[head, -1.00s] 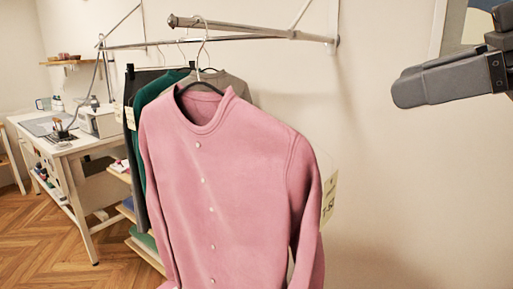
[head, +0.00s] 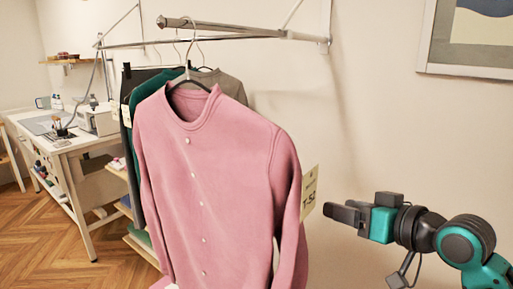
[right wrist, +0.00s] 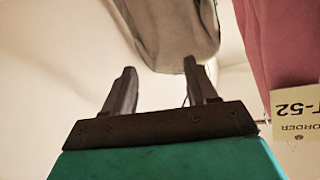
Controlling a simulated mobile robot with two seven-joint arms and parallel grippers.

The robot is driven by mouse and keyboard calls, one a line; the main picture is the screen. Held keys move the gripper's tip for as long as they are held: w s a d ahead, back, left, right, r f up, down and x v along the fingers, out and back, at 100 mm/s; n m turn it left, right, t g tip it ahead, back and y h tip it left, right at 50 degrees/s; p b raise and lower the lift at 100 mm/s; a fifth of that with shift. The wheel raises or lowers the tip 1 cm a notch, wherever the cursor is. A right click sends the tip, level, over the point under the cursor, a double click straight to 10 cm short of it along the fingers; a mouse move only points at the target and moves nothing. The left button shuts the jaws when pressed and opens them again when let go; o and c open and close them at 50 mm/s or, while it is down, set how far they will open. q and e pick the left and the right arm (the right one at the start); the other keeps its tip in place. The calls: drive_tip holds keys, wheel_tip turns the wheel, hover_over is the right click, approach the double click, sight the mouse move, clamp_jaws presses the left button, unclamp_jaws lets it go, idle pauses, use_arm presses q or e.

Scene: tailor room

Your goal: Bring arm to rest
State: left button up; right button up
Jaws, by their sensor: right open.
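My right gripper (head: 343,213) is at the lower right in the head view, pointing left, with its arm coming in from the right edge. In the right wrist view the two fingers of my right gripper (right wrist: 160,75) stand apart with nothing between them. A pink buttoned garment (head: 215,185) hangs on a hanger from the metal rail, left of the gripper and apart from it. My left gripper is not in view.
The metal rail (head: 240,38) juts from the wall, with green, dark and grey garments (head: 148,88) behind the pink one. A framed picture (head: 470,45) hangs at upper right. A work table (head: 75,145) stands at far left.

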drive_tip(key=s+d+f+m+h, duration=0.1)
drive_tip(key=s+f+h, duration=0.15)
drive_tip(key=f, duration=0.85)
drive_tip(key=s+f+m+h, duration=0.15)
drive_tip(key=s+f, duration=0.25)
drive_tip(key=f, duration=0.6)
drive_tip(key=s+f+n+g+h, duration=0.1)
drive_tip(key=s+f+h, duration=0.1)
drive_tip(key=s+f, duration=1)
drive_tip(key=shift+s+a+f+h, duration=0.15)
drive_tip(key=shift+s+f+h, duration=0.2)
drive_tip(key=shift+s, duration=0.9)
